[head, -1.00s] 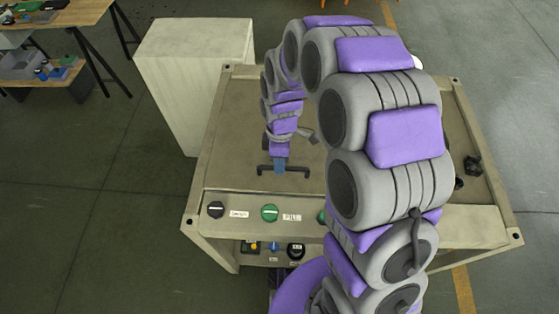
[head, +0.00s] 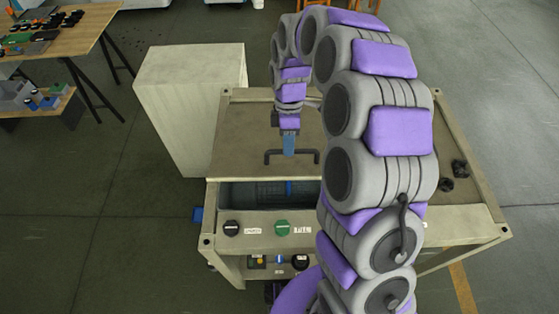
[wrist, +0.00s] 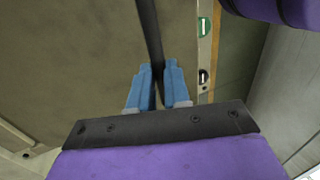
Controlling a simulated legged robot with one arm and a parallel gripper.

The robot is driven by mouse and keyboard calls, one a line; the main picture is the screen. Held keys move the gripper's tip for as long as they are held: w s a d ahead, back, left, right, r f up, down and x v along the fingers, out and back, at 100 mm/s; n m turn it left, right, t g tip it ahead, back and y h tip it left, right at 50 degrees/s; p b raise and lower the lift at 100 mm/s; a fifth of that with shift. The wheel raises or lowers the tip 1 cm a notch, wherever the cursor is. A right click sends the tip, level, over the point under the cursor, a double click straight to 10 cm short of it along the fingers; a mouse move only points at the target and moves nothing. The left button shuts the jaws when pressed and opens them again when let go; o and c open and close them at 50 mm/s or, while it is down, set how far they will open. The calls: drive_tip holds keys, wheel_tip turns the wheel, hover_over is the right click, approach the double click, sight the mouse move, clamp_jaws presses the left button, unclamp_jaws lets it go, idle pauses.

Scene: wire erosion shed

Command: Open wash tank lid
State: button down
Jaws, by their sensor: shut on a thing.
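The wash tank lid (head: 235,160) is a flat beige panel with a dark bar handle (head: 306,153) near its front edge. In the head view the lid stands partly raised, with a dark gap along its front that shows the inside of the tank (head: 260,193). My gripper (head: 289,146) is over the middle of the handle, its blue fingers on the bar. In the wrist view my gripper (wrist: 159,82) has its blue fingers shut on the dark handle bar (wrist: 150,35), with the lid (wrist: 70,60) behind. My arm hides the lid's right part.
The tank's front panel (head: 262,230) carries a black knob (head: 231,228) and a green knob (head: 282,227). A tall pale cabinet (head: 185,110) stands close at the left. Black knobs (head: 460,168) sit at the right. A workbench (head: 70,45) is at far left.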

drive_tip(key=w+r+p, duration=1.5)
drive_tip(key=w, duration=0.2)
drive_tip(key=shift+d+r, duration=0.25)
drive_tip(key=shift+d, duration=0.15)
drive_tip(key=c, duration=1.4)
unclamp_jaws()
drive_tip(key=shift+w+f, duration=0.15)
drive_tip(key=shift+w, duration=0.05)
drive_tip(key=shift+o, duration=0.7)
drive_tip(key=shift+w+f, duration=0.1)
drive_tip(key=shift+w, duration=0.15)
drive_tip(key=shift+o, duration=0.8)
drive_tip(key=shift+r, duration=0.2)
